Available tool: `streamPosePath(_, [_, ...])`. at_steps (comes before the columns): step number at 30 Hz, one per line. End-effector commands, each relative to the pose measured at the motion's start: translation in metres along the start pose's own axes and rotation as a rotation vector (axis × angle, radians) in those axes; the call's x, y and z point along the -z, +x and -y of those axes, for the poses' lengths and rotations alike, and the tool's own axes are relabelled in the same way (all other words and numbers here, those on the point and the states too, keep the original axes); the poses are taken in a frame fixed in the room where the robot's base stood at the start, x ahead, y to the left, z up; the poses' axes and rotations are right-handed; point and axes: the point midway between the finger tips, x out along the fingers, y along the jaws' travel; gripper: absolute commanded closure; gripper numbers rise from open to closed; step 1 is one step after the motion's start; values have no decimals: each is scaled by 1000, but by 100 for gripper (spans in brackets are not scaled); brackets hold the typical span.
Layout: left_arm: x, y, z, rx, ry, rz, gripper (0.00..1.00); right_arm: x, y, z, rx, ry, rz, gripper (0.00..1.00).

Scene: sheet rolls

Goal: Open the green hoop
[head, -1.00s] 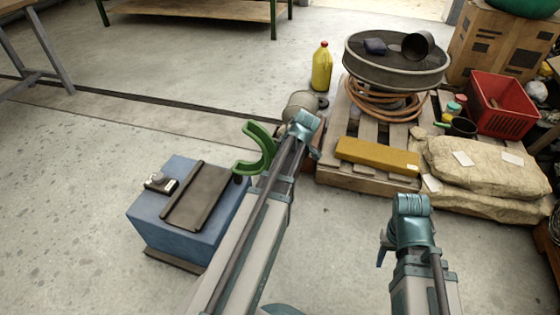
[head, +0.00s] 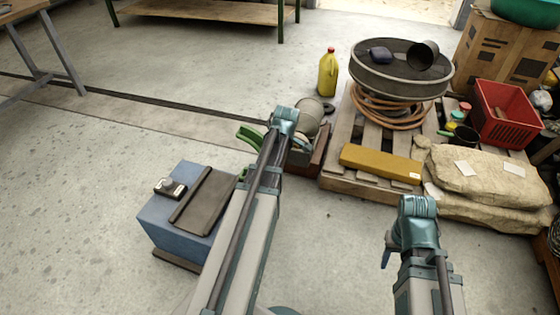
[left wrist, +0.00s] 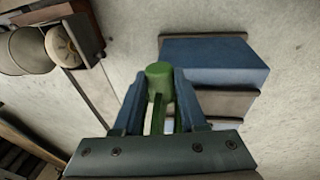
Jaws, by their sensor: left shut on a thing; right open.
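The green hoop (head: 249,135) is mostly hidden behind my left arm in the head view. Its curved upper part shows left of the arm, and a small green bit shows lower, near the blue box (head: 165,226). In the left wrist view, the green hoop (left wrist: 159,73) is between the blue fingers of my left gripper (left wrist: 161,108), which is shut on it. The blue box also shows beyond it there (left wrist: 218,62). My right gripper (head: 387,259) is at the lower right in the head view, open and away from the hoop; its fingers are partly hidden.
A dark flat plate (head: 205,200) and a small device (head: 171,188) lie on the blue box. A pallet (head: 366,184) with a yellow bar (head: 380,162), sacks and a round sieve stands at right. A yellow jug (head: 328,72) stands behind.

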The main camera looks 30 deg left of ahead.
Motion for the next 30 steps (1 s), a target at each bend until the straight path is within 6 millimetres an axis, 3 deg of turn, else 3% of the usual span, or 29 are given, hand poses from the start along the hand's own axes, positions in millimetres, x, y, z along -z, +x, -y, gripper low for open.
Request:
streamPosePath(2, [0,0,0,-1,2,-2,100,0,0,0,0,0,0,50])
streamPosePath(3, [0,0,0,-1,2,-2,53,0,0,0,0,0,0,50])
streamPosePath(7, [0,0,0,-1,1,-2,30,0,0,0,0,0,0,50])
streamPosePath(20, [1,-4,0,-1,1,-2,28,0,-4,0,0,0,0,50])
streamPosePath(30, [1,-38,-1,-1,1,-2,28,-3,-37,-5,-3,6,2,50])
